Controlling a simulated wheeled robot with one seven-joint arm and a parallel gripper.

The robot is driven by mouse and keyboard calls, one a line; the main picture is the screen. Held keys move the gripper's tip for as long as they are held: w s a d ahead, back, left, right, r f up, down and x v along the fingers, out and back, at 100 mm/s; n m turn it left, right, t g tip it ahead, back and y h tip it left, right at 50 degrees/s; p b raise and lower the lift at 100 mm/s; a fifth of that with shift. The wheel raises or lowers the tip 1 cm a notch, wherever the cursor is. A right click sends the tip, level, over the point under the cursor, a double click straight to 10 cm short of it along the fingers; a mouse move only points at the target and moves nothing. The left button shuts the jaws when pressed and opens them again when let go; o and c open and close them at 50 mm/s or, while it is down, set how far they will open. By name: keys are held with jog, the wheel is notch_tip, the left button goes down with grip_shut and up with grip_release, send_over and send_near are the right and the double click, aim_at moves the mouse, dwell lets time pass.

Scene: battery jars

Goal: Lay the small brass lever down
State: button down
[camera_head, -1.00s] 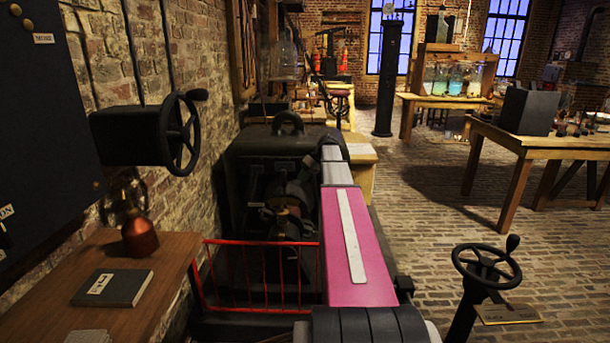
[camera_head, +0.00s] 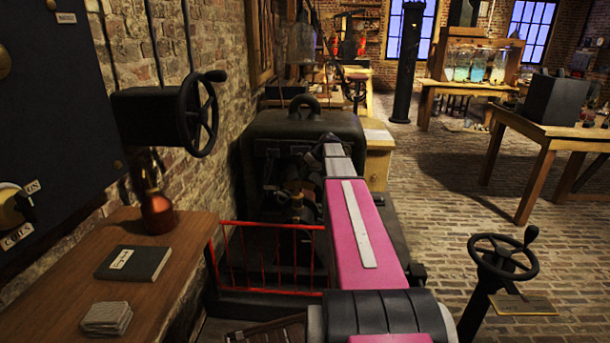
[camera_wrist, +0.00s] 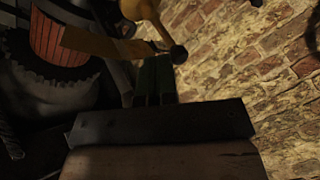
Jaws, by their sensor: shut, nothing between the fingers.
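In the wrist view, my gripper (camera_wrist: 154,66) shows as two dark fingers held together, shut and empty. Just beyond the fingertips is a brass piece (camera_wrist: 140,10) with a dark ball (camera_wrist: 178,53) at its lower end; it looks like the small brass lever. A flat brass strip (camera_wrist: 100,44) runs up to the left of the fingers. I cannot tell whether the fingers touch either piece. In the head view my arm reaches forward to the dark machine (camera_head: 300,122), and the gripper and lever are hidden or too dark to make out.
A red railing (camera_head: 270,258) stands before the machine. A handwheel (camera_head: 502,258) stands at right.

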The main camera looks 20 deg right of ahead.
jog(key=shift+s, duration=0.1)
jog(key=shift+s+a+t, duration=0.1)
jog(key=shift+s+t, duration=0.05)
jog(key=shift+t, duration=0.15)
jog(key=shift+s+r+h, duration=0.1)
jog(key=shift+s+h, duration=0.05)
jog(key=shift+h, duration=0.15)
jog(key=s+a+f+n+t+h, duration=0.2)
jog(key=s+a+f+n+t, duration=0.1)
jog(key=s+t, duration=0.4)
jog(key=f+n+t, duration=0.1)
jog(key=t, duration=0.1)
jog(key=shift+t, duration=0.3)
dwell(0.7)
jog(key=shift+f, duration=0.1)
